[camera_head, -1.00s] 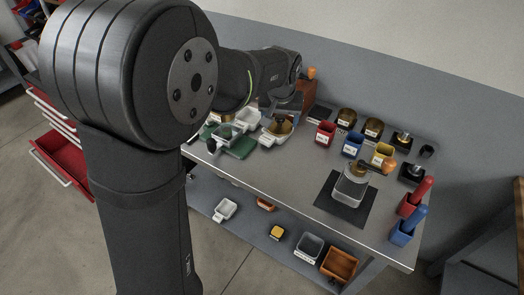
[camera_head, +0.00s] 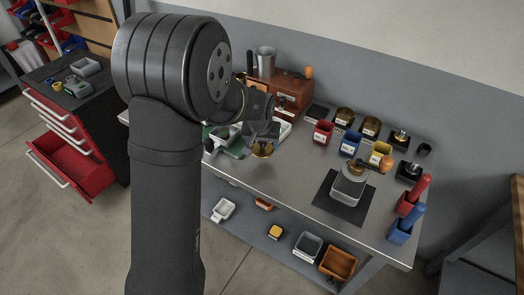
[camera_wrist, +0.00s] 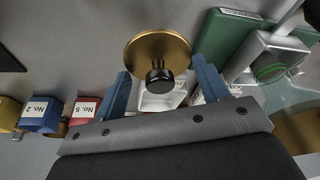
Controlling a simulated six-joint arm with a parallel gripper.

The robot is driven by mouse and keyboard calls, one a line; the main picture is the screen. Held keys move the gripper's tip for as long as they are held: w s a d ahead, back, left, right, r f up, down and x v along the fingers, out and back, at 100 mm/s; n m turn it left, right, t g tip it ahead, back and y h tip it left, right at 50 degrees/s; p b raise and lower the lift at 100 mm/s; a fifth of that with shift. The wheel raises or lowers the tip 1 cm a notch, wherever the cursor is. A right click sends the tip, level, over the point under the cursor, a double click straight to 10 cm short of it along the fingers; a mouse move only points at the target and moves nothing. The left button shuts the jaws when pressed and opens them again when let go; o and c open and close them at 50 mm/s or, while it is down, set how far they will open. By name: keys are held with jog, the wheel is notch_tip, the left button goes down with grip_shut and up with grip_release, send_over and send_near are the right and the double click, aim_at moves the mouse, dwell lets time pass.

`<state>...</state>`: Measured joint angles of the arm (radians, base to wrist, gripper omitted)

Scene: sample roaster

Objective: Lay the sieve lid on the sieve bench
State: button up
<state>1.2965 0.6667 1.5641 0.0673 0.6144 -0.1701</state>
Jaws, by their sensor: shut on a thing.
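The sieve lid is a brass disc with a black knob (camera_wrist: 165,45). In the wrist view it sits between the two blue fingers of my gripper (camera_wrist: 162,72), which are shut on it at its rim; the knob stands clear between them. In the head view the lid (camera_head: 263,151) hangs under my gripper (camera_head: 262,137) near the front left part of the steel worktop. A green base (camera_head: 220,148) with grey and white parts lies just left of it; it may be the sieve bench, but I cannot be sure. It also shows in the wrist view (camera_wrist: 222,40).
Red (camera_head: 323,132), blue (camera_head: 350,144) and yellow (camera_head: 380,154) cups stand to the right. A wooden cabinet (camera_head: 290,88) is at the back. The worktop between the lid and mat is clear.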

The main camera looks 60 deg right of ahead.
aim_at(262, 148)
jog(key=shift+f, duration=2)
jog(key=shift+f, duration=0.1)
jog(key=o, duration=0.7)
jog(key=shift+o, duration=0.2)
jog(key=v, duration=1.2)
